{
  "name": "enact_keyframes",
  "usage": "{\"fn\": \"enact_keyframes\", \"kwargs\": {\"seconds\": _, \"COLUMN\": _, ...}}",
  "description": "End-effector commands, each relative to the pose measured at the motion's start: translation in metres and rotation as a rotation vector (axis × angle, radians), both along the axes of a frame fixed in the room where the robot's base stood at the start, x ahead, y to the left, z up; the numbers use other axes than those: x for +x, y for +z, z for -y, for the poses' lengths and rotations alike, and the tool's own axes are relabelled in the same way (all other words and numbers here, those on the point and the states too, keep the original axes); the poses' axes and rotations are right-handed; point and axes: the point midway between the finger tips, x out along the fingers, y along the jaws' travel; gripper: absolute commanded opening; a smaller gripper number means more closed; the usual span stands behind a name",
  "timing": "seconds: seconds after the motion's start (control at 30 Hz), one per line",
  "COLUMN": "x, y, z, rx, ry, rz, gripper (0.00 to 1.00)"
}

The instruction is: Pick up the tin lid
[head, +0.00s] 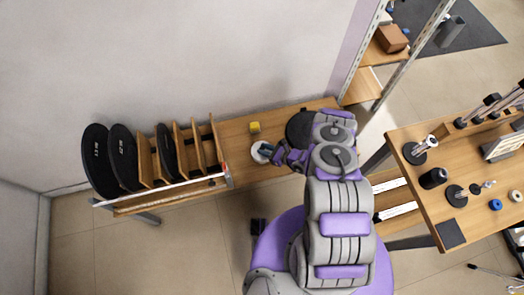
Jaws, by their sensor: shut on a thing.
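A small round whitish disc (256,155), which looks like the tin lid, is at the middle of the wooden bench. My gripper (266,150) reaches in from the right and is shut on the lid's near right part. The fingertips cover part of the lid, and its far right edge is hidden. I cannot tell whether the lid rests on the bench or is slightly raised.
A large black disc (298,128) lies to the right, partly behind my arm. A rack (147,160) with black plates is at the left. A second wooden table (440,200) with several small objects is at the right.

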Motion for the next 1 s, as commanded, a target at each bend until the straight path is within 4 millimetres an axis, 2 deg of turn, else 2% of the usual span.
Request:
{"fn": "enact_keyframes", "kwargs": {"seconds": 0.03, "x": 0.000, "y": 0.000, "z": 0.000, "rx": 0.000, "ry": 0.000, "rz": 0.000, "gripper": 0.16}}
{"fn": "enact_keyframes", "kwargs": {"seconds": 0.2, "x": 0.000, "y": 0.000, "z": 0.000, "rx": 0.000, "ry": 0.000, "rz": 0.000, "gripper": 0.00}}
{"fn": "enact_keyframes", "kwargs": {"seconds": 0.57, "x": 0.000, "y": 0.003, "z": 0.000, "rx": 0.000, "ry": 0.000, "rz": 0.000, "gripper": 0.00}}
{"fn": "enact_keyframes", "kwargs": {"seconds": 0.77, "x": 0.001, "y": 0.019, "z": 0.000, "rx": 0.000, "ry": -0.001, "rz": 0.002, "gripper": 0.00}}
{"fn": "enact_keyframes", "kwargs": {"seconds": 0.9, "x": 0.000, "y": 0.040, "z": 0.000, "rx": 0.001, "ry": -0.002, "rz": -0.001, "gripper": 0.00}}
{"fn": "enact_keyframes", "kwargs": {"seconds": 1.0, "x": -0.023, "y": 0.039, "z": 0.001, "rx": 0.002, "ry": -0.002, "rz": -0.006, "gripper": 0.00}}
